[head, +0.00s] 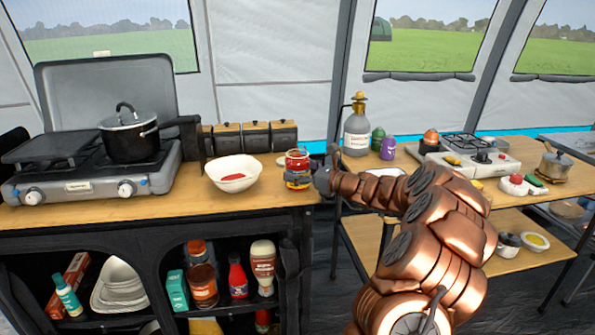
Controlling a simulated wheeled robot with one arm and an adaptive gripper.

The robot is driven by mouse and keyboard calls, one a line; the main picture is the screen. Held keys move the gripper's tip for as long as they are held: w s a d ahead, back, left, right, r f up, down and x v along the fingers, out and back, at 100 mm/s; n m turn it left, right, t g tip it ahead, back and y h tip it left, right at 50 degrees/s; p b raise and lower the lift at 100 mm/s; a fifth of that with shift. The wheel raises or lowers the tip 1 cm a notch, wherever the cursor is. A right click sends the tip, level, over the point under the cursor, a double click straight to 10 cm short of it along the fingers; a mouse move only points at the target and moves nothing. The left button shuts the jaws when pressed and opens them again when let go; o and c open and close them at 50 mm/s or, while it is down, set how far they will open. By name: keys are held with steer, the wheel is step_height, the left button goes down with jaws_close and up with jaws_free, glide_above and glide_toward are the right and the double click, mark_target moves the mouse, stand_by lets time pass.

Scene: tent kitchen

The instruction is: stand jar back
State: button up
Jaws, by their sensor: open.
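A small jar (297,160) with a red top part and a yellow band lower down stands upright near the front right corner of the left table (190,205). My gripper (312,178) is at the jar's right side, low against it. It is open. Dark parts cross the jar's lower half, and I cannot tell whether they are my fingers or the jar's label. Whether the gripper touches the jar is also unclear.
A white bowl (233,173) with something red stands left of the jar. Several dark canisters (256,137) line the back. A stove with a black pot (130,135) fills the left. A bottle (356,128) stands behind my arm. Bare tabletop shows in front of the bowl.

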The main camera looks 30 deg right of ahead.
steer(key=v, duration=1.2)
steer(key=s+a+n+g+y, duration=0.2)
steer(key=a+n+g+y, duration=0.55)
steer(key=a, duration=1.75)
steer(key=s+a+f+n+g+h, duration=0.3)
steer(key=s+a+n+g, duration=0.3)
steer(key=s+a+n, duration=0.5)
steer(key=s+a+f+n+g+h, duration=0.2)
steer(key=s+n+h, duration=0.15)
steer(key=s, duration=0.35)
steer(key=s+a+f+n+g+h, duration=0.2)
steer(key=s+a+f+n+g, duration=0.15)
steer(key=s, duration=0.25)
steer(key=s+d+f+n+h, duration=0.2)
steer(key=s+d+n+h, duration=0.3)
steer(key=s+d, duration=0.3)
steer(key=shift+s+d+n+g+h, duration=0.35)
steer(key=shift+s+n, duration=0.2)
steer(key=shift+s, duration=1.2)
